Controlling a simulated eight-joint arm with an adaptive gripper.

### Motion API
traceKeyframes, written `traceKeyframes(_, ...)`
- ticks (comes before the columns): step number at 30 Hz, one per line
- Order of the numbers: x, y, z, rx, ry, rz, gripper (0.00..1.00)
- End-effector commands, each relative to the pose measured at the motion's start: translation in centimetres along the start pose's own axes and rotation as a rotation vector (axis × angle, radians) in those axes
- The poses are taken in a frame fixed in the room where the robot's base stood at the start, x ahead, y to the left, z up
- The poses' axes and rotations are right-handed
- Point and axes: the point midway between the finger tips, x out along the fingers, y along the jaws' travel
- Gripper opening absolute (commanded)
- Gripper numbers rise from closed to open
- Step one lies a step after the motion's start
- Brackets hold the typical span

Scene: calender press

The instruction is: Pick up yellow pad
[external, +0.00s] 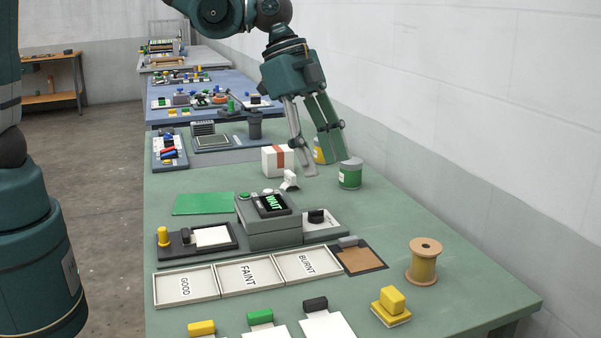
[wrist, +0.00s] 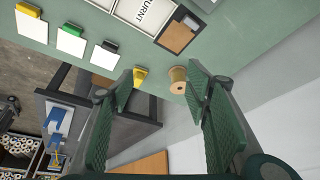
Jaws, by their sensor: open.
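The yellow pad (external: 391,302) is a small yellow block on a pale base. It sits on the green table near the front right edge in the external view. In the wrist view the yellow pad (wrist: 140,78) shows beyond my left finger, partly covered by its tip. My gripper (external: 325,166) is open and empty, pointing down above the far part of the table, well away from the pad. In the wrist view my gripper (wrist: 161,70) has its two green fingers spread wide.
A wooden spool (external: 423,262) stands close to the pad. A green-labelled can (external: 350,174) and a white box (external: 277,160) stand near my gripper. A grey press (external: 268,222) and labelled trays (external: 248,292) fill the middle. The wall runs along the right.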

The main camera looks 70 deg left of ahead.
Motion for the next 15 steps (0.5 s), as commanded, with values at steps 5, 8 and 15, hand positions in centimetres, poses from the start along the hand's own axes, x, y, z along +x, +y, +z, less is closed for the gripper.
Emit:
traceKeyframes(5, 3.1, 0.4, -2.7, 0.074, -0.003, 0.039, 0.48)
traceKeyframes(8, 5.0, 0.8, -4.0, 0.117, -0.005, 0.060, 0.48)
traceKeyframes(15, 9.5, 2.0, -7.0, 0.219, -0.006, 0.113, 0.48)
